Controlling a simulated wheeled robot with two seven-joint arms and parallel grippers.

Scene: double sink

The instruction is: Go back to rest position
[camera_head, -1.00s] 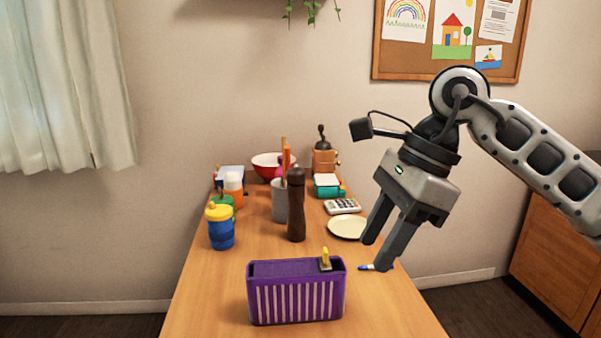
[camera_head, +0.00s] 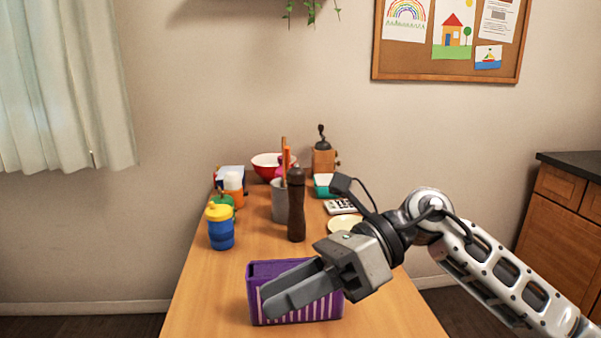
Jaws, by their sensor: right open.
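My right gripper (camera_head: 275,296) is low over the near part of the table, its fingers pointing left. It is open and I see nothing held between its fingers. The fingers are in front of the purple striped box (camera_head: 262,270) and cover much of its top and front. I cannot tell whether they touch it. My left gripper is not in view.
On the wooden table (camera_head: 205,300) stand a blue cup with yellow lid (camera_head: 221,232), a dark brown mill (camera_head: 296,210), a grey utensil holder (camera_head: 279,203), a red bowl (camera_head: 266,166), a coffee grinder (camera_head: 324,158) and a plate (camera_head: 342,224). The front left is clear.

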